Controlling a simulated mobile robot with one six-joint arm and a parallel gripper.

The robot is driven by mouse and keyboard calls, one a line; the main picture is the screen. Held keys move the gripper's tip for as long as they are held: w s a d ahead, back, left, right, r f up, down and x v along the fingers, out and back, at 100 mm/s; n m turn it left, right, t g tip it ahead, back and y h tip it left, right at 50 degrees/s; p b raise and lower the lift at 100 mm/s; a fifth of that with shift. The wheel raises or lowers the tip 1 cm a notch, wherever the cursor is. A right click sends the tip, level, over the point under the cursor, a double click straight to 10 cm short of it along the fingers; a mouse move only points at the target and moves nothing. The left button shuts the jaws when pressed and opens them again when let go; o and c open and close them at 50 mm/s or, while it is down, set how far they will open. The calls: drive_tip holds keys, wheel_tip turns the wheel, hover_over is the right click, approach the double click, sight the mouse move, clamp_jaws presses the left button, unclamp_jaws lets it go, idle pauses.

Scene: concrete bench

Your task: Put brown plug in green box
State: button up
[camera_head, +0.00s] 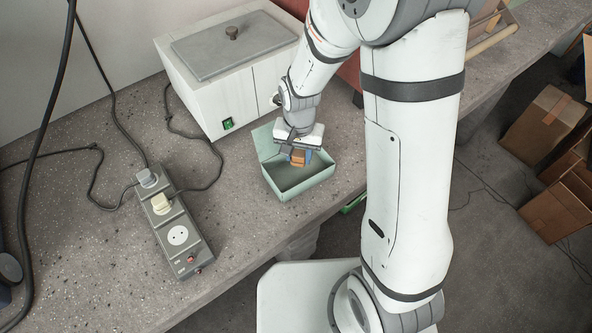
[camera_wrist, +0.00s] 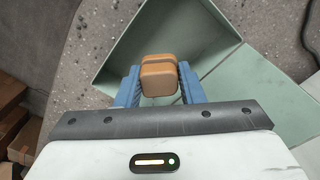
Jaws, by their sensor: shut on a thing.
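The brown plug (camera_head: 298,158) is between the blue fingers of my gripper (camera_head: 300,157), which is shut on it. In the wrist view the plug (camera_wrist: 159,76) is an orange-brown block with a darker band, gripped by both blue fingers (camera_wrist: 159,88). The green box (camera_head: 313,182) stands open on the bench, its lid tilted up at the left. The plug and fingertips are over the box opening. In the wrist view the box (camera_wrist: 125,70) lies behind the plug. I cannot tell the plug's height above the box floor.
A power strip (camera_head: 178,236) with a grey plug (camera_head: 147,178) and a cream plug (camera_head: 161,203) lies at left, cables trailing. A white lidded appliance (camera_head: 228,85) stands behind the box. Cardboard boxes (camera_head: 537,127) sit on the floor at right. The bench between strip and box is clear.

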sight(298, 174)
drive_tip(key=shift+f, duration=2.95)
drive_tip(key=shift+f+b, duration=0.2)
drive_tip(key=shift+b, duration=0.15)
drive_tip(key=o, duration=1.1)
drive_tip(key=shift+r, duration=0.15)
